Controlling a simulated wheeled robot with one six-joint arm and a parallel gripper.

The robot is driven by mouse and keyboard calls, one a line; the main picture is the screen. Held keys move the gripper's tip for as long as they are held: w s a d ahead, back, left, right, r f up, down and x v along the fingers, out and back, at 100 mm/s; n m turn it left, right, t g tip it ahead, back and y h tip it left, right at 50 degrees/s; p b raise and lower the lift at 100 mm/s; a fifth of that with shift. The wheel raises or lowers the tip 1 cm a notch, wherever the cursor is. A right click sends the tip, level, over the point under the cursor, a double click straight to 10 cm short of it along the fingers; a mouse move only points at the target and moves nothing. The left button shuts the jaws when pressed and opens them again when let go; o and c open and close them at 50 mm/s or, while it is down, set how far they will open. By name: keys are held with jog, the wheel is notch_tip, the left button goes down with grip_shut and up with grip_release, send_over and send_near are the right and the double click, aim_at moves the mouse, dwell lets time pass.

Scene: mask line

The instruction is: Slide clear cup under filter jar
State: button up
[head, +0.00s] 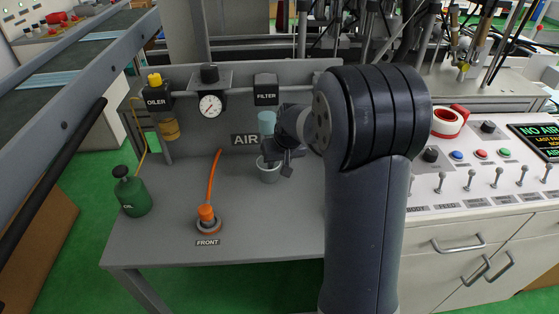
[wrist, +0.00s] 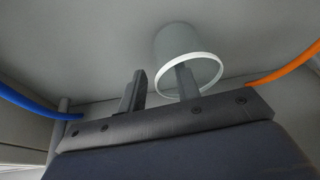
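The clear cup (head: 268,174) is small, pale grey and stands upright on the grey bench, roughly below the filter jar. The filter jar (head: 266,122) is pale blue and hangs under the block marked FILTER (head: 266,91). My gripper (head: 283,160) is at the cup's rim, and my wrist hides part of the area to the right of the jar. In the wrist view the cup (wrist: 172,42) shows its white rim. My gripper (wrist: 160,80) has its two fingers apart, one outside the cup, the other overlapping its mouth. I cannot tell whether either finger touches it.
An orange hose rises from a fitting (head: 207,221) marked FRONT, left of the cup. A green oil can (head: 130,194) stands at the bench's left. The oiler (head: 157,92) and gauge (head: 210,106) are on the back pipe. The bench front is clear. A switch panel (head: 480,170) is right.

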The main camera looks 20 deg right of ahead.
grip_shut()
dwell(0.4)
